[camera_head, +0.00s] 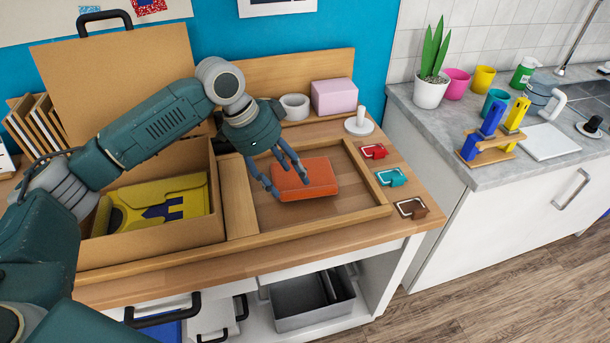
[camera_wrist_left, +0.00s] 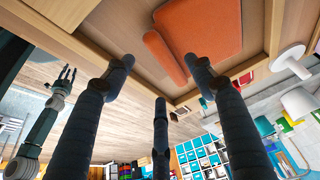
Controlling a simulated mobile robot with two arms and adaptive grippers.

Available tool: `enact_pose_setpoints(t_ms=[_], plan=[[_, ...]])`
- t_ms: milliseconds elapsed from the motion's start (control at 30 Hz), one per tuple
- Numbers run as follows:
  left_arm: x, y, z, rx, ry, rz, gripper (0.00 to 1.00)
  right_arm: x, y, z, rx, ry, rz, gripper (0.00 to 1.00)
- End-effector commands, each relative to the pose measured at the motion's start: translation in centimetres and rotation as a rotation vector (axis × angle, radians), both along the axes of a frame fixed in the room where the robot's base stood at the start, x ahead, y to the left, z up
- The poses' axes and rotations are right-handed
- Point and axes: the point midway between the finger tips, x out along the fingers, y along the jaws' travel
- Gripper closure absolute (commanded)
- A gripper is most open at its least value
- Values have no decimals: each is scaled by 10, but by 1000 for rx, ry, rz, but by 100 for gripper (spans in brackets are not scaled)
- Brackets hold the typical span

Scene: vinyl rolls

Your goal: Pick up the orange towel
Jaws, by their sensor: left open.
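The orange towel (camera_head: 318,178) is folded and lies in a shallow wooden tray (camera_head: 315,222) on the table. It also shows at the top of the left wrist view (camera_wrist_left: 208,28). My left gripper (camera_head: 289,187) reaches down over the left part of the towel with its fingers spread. In the left wrist view its fingertips (camera_wrist_left: 160,72) are apart with nothing between them. I cannot tell whether a fingertip touches the towel. My right gripper (camera_wrist_left: 67,74) shows small at the left of the wrist view, away from the towel; its jaw state is unclear.
A wooden box (camera_head: 215,225) with a yellow folder stands left of the tray. A pink block (camera_head: 334,97), a grey ring (camera_head: 294,107) and a white holder (camera_head: 359,123) stand behind. Red, teal and brown tags lie along the tray's right side. A counter stands further right.

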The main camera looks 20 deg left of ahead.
Motion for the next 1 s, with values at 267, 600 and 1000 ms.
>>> enact_pose_setpoints(t_ms=[267,600,1000], plan=[[3,-9,-23,1,3,-1,45,-22,-1,6,-2,28,1,66],[10,-22,-59,0,-2,1,45,17,1,17,3,-28,3,66],[10,-22,-60,0,-2,0,85,-5,-2,15,-3,6,4,66]])
